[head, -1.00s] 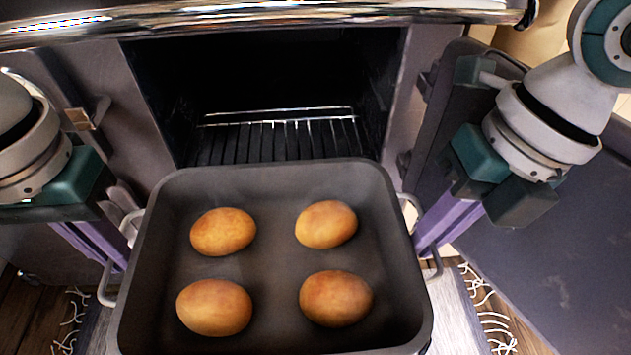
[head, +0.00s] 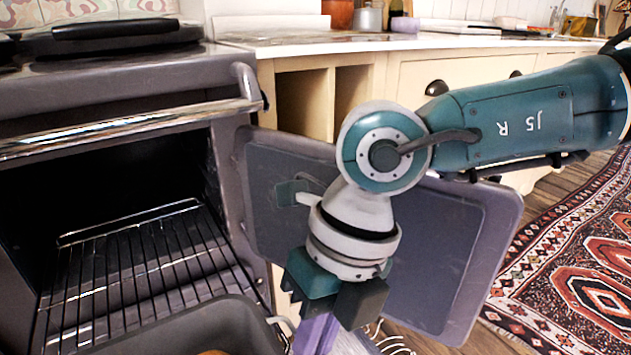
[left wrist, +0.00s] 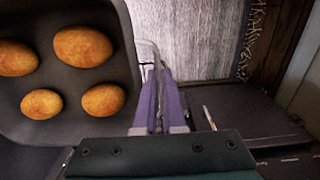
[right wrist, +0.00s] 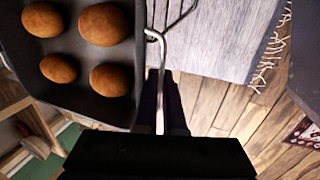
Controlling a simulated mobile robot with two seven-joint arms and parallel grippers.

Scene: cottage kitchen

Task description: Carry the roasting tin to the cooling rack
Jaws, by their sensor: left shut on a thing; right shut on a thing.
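The dark roasting tin (head: 215,325) shows only in part at the bottom left of the head view, in front of the open oven. Several golden-brown round pieces (left wrist: 84,47) lie in it, as the left wrist view shows. My left gripper (left wrist: 160,95) is shut on one metal side handle (left wrist: 150,52) of the tin; it is outside the head view. My right gripper (head: 312,338), with purple fingers, is shut on the opposite handle (right wrist: 161,65). The tin looks level and held clear of the floor. I cannot make out a cooling rack for sure.
The oven holds a wire shelf (head: 150,270) with nothing on it. Its door (head: 440,260) stands open to the right, behind my right arm. A pale counter (head: 400,42) with jars and other items runs along the back. A patterned rug (head: 580,260) covers open floor at right.

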